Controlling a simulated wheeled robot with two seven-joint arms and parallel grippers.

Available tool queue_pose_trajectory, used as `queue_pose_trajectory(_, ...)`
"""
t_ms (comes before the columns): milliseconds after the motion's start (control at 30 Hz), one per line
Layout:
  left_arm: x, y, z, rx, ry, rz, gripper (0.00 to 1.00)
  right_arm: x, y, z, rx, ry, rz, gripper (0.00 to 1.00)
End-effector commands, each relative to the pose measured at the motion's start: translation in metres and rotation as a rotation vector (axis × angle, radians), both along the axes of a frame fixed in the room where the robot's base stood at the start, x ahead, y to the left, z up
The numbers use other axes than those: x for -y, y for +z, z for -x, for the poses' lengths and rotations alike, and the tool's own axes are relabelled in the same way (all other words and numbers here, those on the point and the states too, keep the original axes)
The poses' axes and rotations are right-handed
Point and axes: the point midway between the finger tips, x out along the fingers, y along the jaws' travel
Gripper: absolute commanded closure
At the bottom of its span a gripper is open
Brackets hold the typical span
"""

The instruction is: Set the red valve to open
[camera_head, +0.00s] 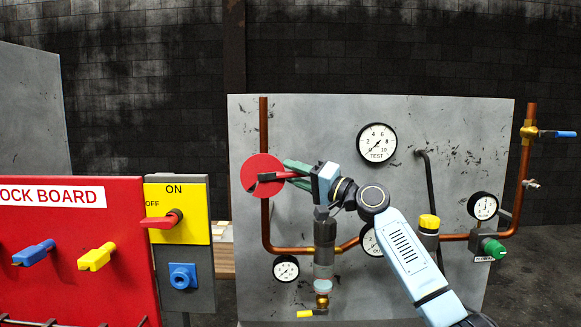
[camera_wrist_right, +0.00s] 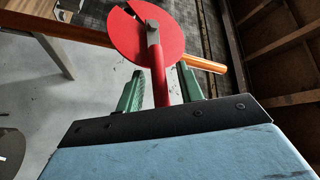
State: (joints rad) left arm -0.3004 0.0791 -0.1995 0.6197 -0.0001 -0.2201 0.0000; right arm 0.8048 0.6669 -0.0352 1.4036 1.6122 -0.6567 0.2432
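The red valve is a round red disc (camera_head: 255,167) on the vertical copper pipe at the left of the grey panel. Its red lever (camera_head: 272,177) points right, roughly across the pipe. My right gripper (camera_head: 288,174) reaches it from the right. In the right wrist view the disc (camera_wrist_right: 150,30) has a slot at its upper left. There the red lever (camera_wrist_right: 159,85) runs between the two green fingers of my right gripper (camera_wrist_right: 158,80). The fingers stand apart, with small gaps beside the lever. My left gripper is not in view.
The TEST gauge (camera_head: 376,144) and a bent black pipe (camera_head: 431,190) are right of the valve. A yellow ON/OFF switch box (camera_head: 190,230) and a red lock board (camera_head: 75,240) stand at the left. A green knob (camera_head: 493,248) and a blue-handled valve (camera_head: 560,134) are at the right.

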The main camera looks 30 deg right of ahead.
Motion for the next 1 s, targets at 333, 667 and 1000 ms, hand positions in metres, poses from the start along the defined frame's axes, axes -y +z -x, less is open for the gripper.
queue_pose_trajectory(333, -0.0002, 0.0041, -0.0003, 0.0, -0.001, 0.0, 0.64, -0.0072, 0.0029, -0.0141, 0.0, -0.001, 0.001, 0.63)
queue_pose_trajectory(667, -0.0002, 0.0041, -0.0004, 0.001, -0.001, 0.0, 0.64, -0.0071, 0.0026, -0.0138, -0.001, 0.0, 0.002, 0.88)
queue_pose_trajectory(1000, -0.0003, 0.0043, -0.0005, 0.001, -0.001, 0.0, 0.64, -0.0068, 0.0025, -0.0136, -0.001, -0.001, 0.003, 1.0)
